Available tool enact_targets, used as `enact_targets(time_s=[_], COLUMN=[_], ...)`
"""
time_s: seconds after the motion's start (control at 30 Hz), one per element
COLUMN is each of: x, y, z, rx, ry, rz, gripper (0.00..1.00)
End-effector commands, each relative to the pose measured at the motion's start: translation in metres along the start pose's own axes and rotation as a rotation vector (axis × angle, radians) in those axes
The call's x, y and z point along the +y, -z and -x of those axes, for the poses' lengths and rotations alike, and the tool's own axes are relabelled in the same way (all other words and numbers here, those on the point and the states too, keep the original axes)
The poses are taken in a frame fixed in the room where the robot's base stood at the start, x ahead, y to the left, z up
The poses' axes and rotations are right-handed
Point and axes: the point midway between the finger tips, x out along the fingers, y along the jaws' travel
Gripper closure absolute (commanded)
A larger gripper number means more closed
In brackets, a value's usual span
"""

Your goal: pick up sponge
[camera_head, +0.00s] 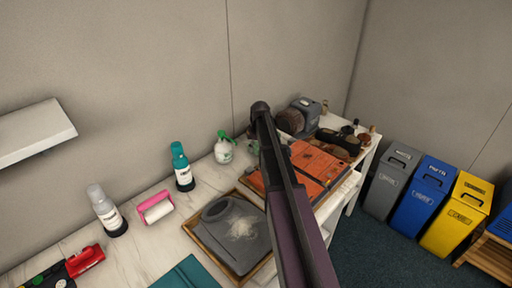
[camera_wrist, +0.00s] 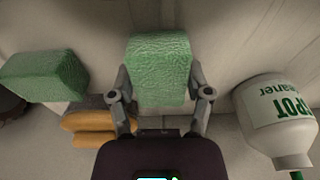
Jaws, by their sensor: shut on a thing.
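A green, rough-textured sponge (camera_wrist: 158,58) is between the two fingers of my gripper (camera_wrist: 160,88) in the wrist view. The fingers are shut on its sides. A second green block like it (camera_wrist: 44,76) lies apart to the left in the same view. In the head view my arm covers the gripper and most of what is near it, so I cannot tell there whether the held sponge touches the table.
A white spot cleaner bottle (camera_wrist: 278,115) is close on the right in the wrist view; yellow-brown pieces (camera_wrist: 98,127) lie lower left. On the table are a teal bottle (camera_head: 182,167), a pink-framed roller (camera_head: 156,208), a grey tray (camera_head: 238,235) and orange cases (camera_head: 318,162).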

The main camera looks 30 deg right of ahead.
Motion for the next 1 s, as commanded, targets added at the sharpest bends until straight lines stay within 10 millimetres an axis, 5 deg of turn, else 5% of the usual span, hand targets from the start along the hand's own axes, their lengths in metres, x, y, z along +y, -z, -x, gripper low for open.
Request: enact_targets(time_s=[1.0], x=[0.000], y=[0.011], z=[0.089], rx=[0.000], ry=[0.000], rz=[0.000], gripper=[0.74])
